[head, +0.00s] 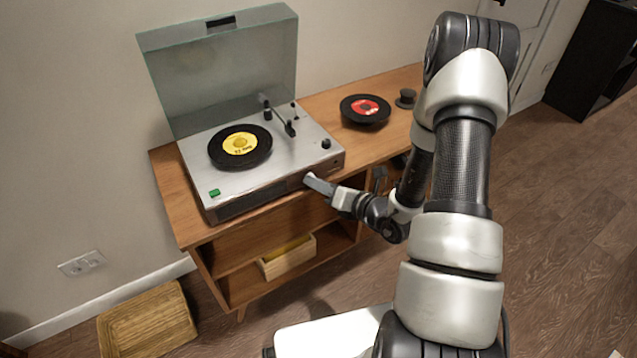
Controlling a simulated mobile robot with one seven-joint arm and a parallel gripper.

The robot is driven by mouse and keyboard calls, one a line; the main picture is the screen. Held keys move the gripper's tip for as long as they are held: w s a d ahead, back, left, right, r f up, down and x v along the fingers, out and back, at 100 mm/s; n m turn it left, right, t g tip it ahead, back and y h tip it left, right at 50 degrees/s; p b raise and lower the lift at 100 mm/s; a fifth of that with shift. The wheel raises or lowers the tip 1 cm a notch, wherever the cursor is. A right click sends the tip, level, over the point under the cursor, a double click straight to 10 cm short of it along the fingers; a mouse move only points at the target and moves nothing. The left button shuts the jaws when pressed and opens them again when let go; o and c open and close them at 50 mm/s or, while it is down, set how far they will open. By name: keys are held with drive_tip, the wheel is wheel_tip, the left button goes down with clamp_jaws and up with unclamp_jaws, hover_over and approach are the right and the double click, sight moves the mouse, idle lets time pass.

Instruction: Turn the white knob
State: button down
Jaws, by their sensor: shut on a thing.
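A silver record player (222,183) with a yellow-label record (240,147) on its platter stands on a wooden cabinet, its clear lid raised. My gripper (311,180) reaches in from the right and touches the front face of the player, right of its middle. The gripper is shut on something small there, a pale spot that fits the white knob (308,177). The fingers hide most of it, so I cannot tell its turned position.
The wooden cabinet (172,200) has open shelves with a wooden box (288,257) inside. A red-label record (365,109) and a dark round thing (406,97) lie to the right. A wooden crate (148,322) is on the floor at lower left.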

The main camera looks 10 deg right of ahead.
drive_tip(key=shift+f+m+t+y, duration=0.25)
drive_tip(key=shift+m+t+y, duration=0.55)
drive_tip(key=shift+m, duration=2.8)
drive_tip(key=shift+f+m+t+y, duration=0.35)
drive_tip(key=shift+m+t, duration=0.85)
drive_tip(key=shift+m, duration=2.4)
drive_tip(key=shift+f+m+t+y, duration=0.2)
drive_tip(key=shift+m+t+y, duration=0.6)
drive_tip(key=shift+m, duration=2.8)
drive_tip(key=shift+h, duration=0.25)
drive_tip(key=c, duration=1.6)
unclamp_jaws()
drive_tip(key=shift+o, duration=0.2)
drive_tip(key=v, duration=1.7)
drive_tip(key=shift+s+f, duration=0.15)
drive_tip(key=shift+f, duration=0.15)
